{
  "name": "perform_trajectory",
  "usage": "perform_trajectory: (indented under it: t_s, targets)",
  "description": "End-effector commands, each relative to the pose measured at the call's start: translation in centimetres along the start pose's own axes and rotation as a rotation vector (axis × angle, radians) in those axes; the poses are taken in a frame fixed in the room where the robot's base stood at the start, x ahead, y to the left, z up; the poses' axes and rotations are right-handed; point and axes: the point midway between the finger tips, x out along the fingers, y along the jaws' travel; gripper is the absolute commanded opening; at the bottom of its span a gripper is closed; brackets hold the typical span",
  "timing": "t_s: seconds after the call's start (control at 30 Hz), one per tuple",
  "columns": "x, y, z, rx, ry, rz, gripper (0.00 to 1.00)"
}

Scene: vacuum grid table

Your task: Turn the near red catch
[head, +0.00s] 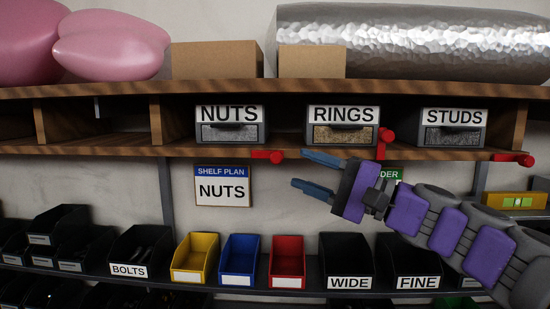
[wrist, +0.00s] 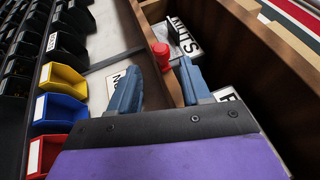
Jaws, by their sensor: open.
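Three red catches show along the shelf's front edge in the head view. The left catch (head: 267,156) lies sideways below the NUTS drawer (head: 230,125). The middle catch (head: 384,142) stands upright at the right side of the RINGS drawer (head: 342,126). The right catch (head: 513,159) lies sideways right of the STUDS drawer (head: 453,130). My gripper (head: 298,168) is open and empty, just right of the left catch and apart from it. In the wrist view a red catch (wrist: 161,55) shows beyond and between the blue fingertips (wrist: 158,78). Which catch counts as near is unclear.
The wooden shelf (head: 80,151) runs above my fingers. A NUTS shelf plan sign (head: 222,187) hangs on the wall to their left. Yellow (head: 195,258), blue (head: 239,260) and red (head: 287,262) bins stand below, beside black bins. Open space lies between the shelf and the bins.

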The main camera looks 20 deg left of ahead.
Motion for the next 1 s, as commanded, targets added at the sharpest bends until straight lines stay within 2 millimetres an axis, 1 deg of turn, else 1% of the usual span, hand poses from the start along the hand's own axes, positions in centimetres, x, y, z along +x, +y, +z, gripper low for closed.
perform_trajectory:
  t_s: [0.03,0.2,0.4,0.6,0.83,1.0]
  targets:
    - [1.1,0.0,0.0,0.0,-0.002,0.002,0.48]
    - [4.3,0.1,0.0,-0.001,-0.002,0.003,0.48]
    - [6.8,0.2,0.0,-0.001,-0.001,0.003,0.48]
    - [7.5,0.1,0.1,-0.001,0.0,0.002,0.48]
    - [7.2,0.0,0.0,-0.001,0.0,0.0,0.47]
    - [7.3,0.0,0.0,-0.001,0.0,0.001,0.3]
